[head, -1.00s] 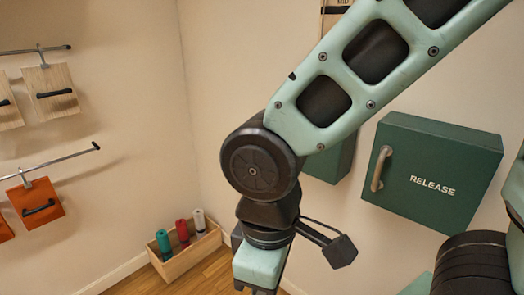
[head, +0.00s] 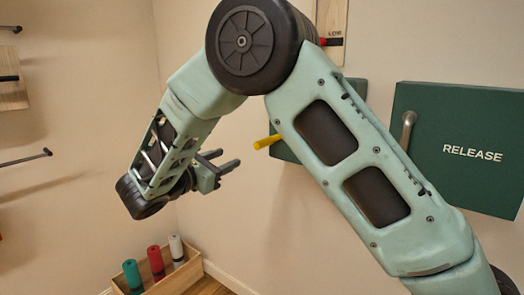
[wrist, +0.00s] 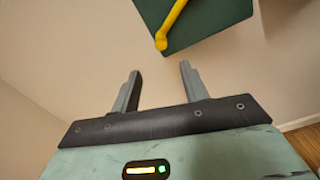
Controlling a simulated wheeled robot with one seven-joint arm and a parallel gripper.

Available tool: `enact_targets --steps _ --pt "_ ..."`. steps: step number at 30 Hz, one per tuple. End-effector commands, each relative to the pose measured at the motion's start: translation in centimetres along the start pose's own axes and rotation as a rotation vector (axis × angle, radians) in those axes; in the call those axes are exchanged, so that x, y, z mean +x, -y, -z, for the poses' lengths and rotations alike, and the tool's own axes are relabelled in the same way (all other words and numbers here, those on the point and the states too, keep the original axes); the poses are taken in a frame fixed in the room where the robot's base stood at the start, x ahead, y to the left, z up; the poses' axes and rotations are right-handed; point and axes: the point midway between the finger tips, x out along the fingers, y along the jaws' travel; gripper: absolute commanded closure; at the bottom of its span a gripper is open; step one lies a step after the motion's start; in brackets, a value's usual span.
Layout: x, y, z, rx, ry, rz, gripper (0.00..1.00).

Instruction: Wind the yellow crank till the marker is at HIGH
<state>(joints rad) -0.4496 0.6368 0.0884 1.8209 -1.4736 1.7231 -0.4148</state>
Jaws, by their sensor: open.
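The yellow crank (head: 266,142) sticks out from a green box (head: 285,150), mostly hidden behind my arm in the head view. In the wrist view the crank (wrist: 172,24) hangs from the green box (wrist: 210,22), its handle end just beyond and between my fingertips. My gripper (head: 230,158) is open and empty, left of the crank and apart from it. Its two fingers also show in the wrist view (wrist: 160,68). The red marker (head: 323,42) is beside the LOW label on a wooden scale board (head: 332,18); the board's upper part is out of view.
A green RELEASE box (head: 460,150) with a grey handle (head: 408,128) is on the wall at right. A wooden bin (head: 190,270) with green, red and white rolls stands on the floor below. Rods are on the left wall. The wall around my gripper looks clear.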

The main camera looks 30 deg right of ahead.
Motion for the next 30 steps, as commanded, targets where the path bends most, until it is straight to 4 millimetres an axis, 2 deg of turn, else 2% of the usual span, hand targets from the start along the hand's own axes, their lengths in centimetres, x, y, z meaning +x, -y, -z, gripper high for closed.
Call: enact_targets --steps 19,24,30 --pt "13.0 0.2 -0.1 0.001 -0.003 0.006 0.55" --pt "15.2 0.2 -0.1 0.001 -0.003 0.004 0.55" --pt "16.2 0.1 0.0 0.001 -0.004 0.001 0.55"
